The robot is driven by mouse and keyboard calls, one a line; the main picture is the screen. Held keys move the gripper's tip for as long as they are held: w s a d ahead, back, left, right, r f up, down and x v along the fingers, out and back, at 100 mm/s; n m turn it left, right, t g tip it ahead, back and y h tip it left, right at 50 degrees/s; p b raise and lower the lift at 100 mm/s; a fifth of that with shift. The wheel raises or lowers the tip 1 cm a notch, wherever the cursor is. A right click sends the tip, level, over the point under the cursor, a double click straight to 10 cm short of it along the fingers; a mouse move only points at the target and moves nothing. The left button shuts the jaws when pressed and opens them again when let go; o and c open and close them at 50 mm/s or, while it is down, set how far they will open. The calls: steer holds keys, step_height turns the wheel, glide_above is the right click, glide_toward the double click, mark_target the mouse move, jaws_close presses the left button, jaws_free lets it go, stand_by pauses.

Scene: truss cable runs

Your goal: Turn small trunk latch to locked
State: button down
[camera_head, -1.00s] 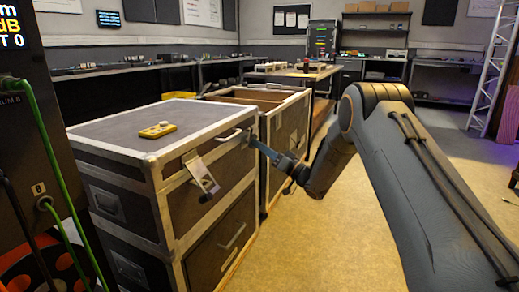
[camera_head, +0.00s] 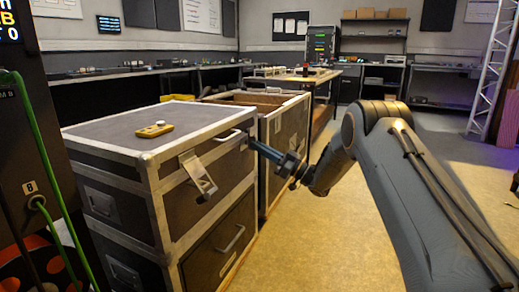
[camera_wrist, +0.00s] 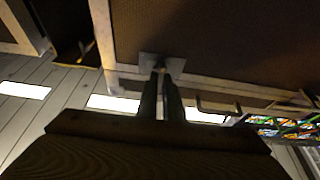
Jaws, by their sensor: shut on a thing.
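The small trunk (camera_head: 120,128) is a dark flight case with metal edges, standing at the left in the head view. My gripper (camera_head: 252,144) reaches its front face near the upper right corner, just right of a metal handle (camera_head: 228,136). In the wrist view my gripper (camera_wrist: 161,78) has its two fingers close together on a small latch (camera_wrist: 161,66), which sits on a pale metal plate at the panel's metal edge. The fingers hide most of the latch, so its exact angle cannot be told. A pale metal flap (camera_head: 198,174) hangs tilted on the trunk's front.
A yellow device (camera_head: 154,130) lies on the trunk's lid. A second, open-topped case (camera_head: 285,135) stands close behind my gripper. A drawer-like lower front with a handle (camera_head: 231,240) is below. The floor (camera_head: 300,245) to the right is clear.

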steer(key=c, duration=1.9)
jaws_free()
steer(key=shift+d, duration=0.1)
steer(key=p+v, duration=0.2)
steer(key=v, duration=0.5)
steer(key=shift+s+d+f, duration=0.1)
steer(key=shift+d+f, duration=0.05)
steer(key=shift+d, duration=0.2)
